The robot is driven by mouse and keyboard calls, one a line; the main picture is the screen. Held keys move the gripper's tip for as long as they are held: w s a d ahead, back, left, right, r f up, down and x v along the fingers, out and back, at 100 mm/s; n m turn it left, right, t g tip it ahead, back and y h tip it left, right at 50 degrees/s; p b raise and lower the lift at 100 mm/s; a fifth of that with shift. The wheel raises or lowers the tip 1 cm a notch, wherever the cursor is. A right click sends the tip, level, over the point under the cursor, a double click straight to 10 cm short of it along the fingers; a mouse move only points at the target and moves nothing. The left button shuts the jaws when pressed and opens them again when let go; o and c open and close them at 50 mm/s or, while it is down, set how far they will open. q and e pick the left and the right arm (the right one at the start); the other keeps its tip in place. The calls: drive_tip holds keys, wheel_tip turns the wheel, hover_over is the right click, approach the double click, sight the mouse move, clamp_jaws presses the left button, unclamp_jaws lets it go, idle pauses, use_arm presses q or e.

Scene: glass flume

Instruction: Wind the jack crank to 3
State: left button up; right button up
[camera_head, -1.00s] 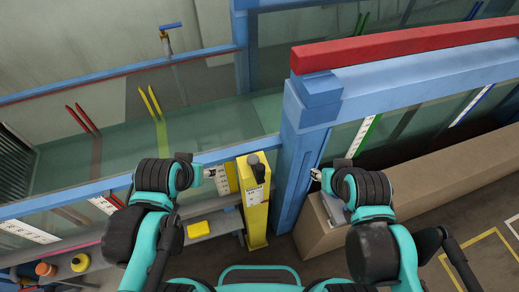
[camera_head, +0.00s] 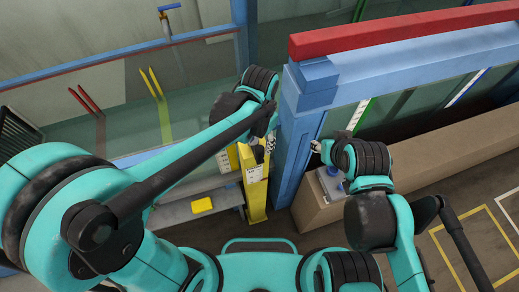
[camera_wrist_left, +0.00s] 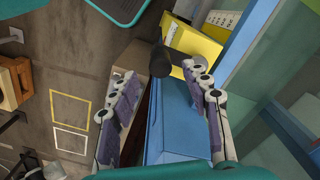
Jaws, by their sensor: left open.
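The jack is a yellow post (camera_head: 255,200) with a white marked label, left of the big blue upright. Its black crank knob (camera_head: 258,154) is partly hidden by my left arm. In the left wrist view the dark knob (camera_wrist_left: 160,62) stands out from the yellow box (camera_wrist_left: 190,40). My left gripper (camera_head: 268,143) is open over the top of the post. Its fingers (camera_wrist_left: 160,76) lie either side of the knob in that view, and contact cannot be made out. My right gripper (camera_head: 315,147) is right of the blue upright, away from the crank; its jaws are too small to judge.
The blue upright (camera_head: 295,150) and a red-topped blue beam (camera_head: 400,38) stand close to the right of the jack. A long brown box (camera_head: 430,165) lies at right. A yellow block (camera_head: 202,205) rests on a grey shelf at left. The glass flume lies behind.

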sight(260, 148)
use_arm(q)
wheel_tip(260, 148, down, 6)
drive_tip(key=shift+r, duration=0.1)
clamp_jaws()
